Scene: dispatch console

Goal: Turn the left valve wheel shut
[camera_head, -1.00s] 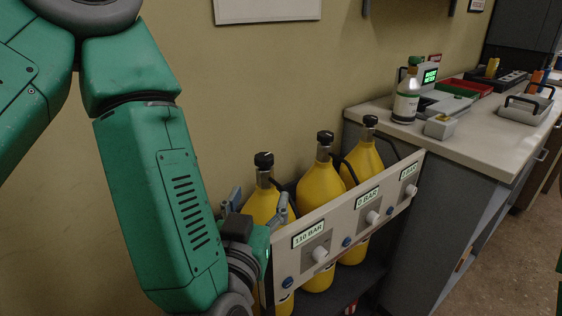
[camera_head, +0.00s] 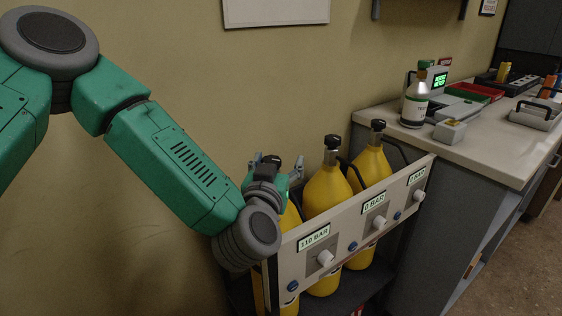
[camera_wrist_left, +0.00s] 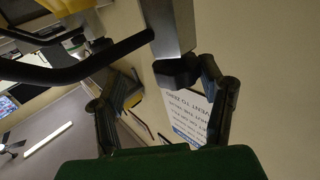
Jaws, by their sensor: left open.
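The left valve wheel (camera_head: 272,160) is the black knob on top of the leftmost yellow cylinder (camera_head: 290,216). My left gripper (camera_head: 276,168) is at this wheel, with a finger showing on each side of it. In the left wrist view, the wheel (camera_wrist_left: 179,71) and its grey neck show upside down. The wheel lies between the open fingertips (camera_wrist_left: 168,72), nearer the right-hand finger; I cannot tell whether they touch. My gripper and wrist hide the cylinder's neck and much of its body. My right gripper is out of view.
Two more yellow cylinders (camera_head: 326,190) with black wheels stand to the right, behind a panel (camera_head: 342,232) with displays and white knobs. The leftmost display (camera_head: 314,238) seems to read 110 BAR. A counter (camera_head: 470,150) with a bottle (camera_head: 415,100) stands further right.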

